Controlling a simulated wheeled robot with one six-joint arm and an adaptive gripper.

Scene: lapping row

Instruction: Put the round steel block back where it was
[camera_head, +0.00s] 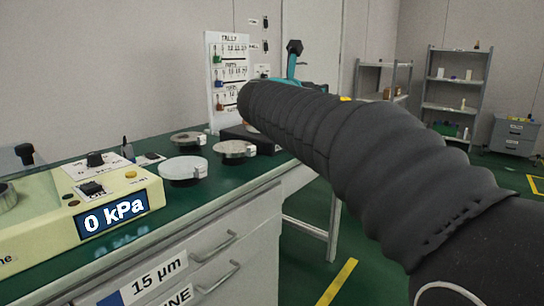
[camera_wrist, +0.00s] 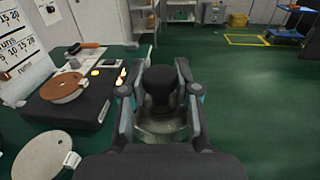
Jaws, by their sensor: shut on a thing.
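The round steel block (camera_wrist: 160,126) shows in the wrist view as a grey metal body with a black knob (camera_wrist: 158,82) on top. My gripper (camera_wrist: 156,92) has one finger on each side of the knob and is shut on the block, which looks upright. In the wrist view the block appears to the right of the bench edge, with green floor behind it. In the head view my arm hides the block, and a teal piece with a black end rises behind the arm; I cannot tell what it is.
On the green bench stand a grey disc (camera_head: 183,170), two more discs (camera_head: 188,138) (camera_head: 235,150), a black box (camera_wrist: 68,103) bearing a copper disc (camera_wrist: 62,88), and a tally board (camera_head: 228,75). A gauge reading 0 kPa (camera_head: 112,214) stands at left. Shelves (camera_head: 455,90) are far off.

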